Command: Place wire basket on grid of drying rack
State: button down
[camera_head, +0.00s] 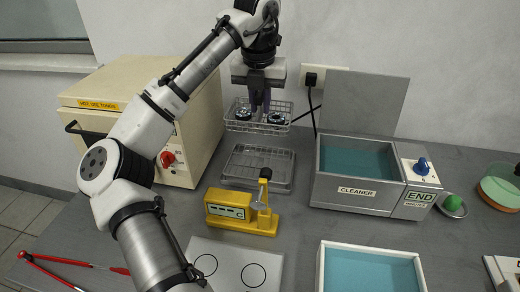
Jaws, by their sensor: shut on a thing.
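The wire basket (237,124) is a shallow silver mesh basket with dark round parts (276,118) in it. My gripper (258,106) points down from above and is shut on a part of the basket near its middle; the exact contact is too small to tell. The basket hangs level, in the picture just above the drying rack (257,183), and appears apart from it. The drying rack is a low metal tray with a wire grid, standing on the grey table. Its grid shows bare.
A yellow gauge stand (242,212) stands close in front of the rack. The cleaner (357,190), lid raised, is at right with liquid inside. A cream oven (190,125) is at left. A white-rimmed blue tray (323,270) and a plate with two circles (230,265) lie in front.

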notch_tip(320, 180, down, 12)
jog(key=shift+f+p, duration=0.25)
jog(key=shift+p, duration=0.15)
jog(key=shift+f, duration=0.15)
jog(key=c, duration=1.4)
grip_release()
jog(key=shift+o, duration=0.2)
jog(key=r, duration=0.4)
jog(key=s+r, duration=0.1)
jog(key=r, duration=0.7)
jog(key=shift+s+a+r+b, duration=0.15)
jog(key=shift+s+b, duration=0.1)
jog(key=shift+b, duration=0.1)
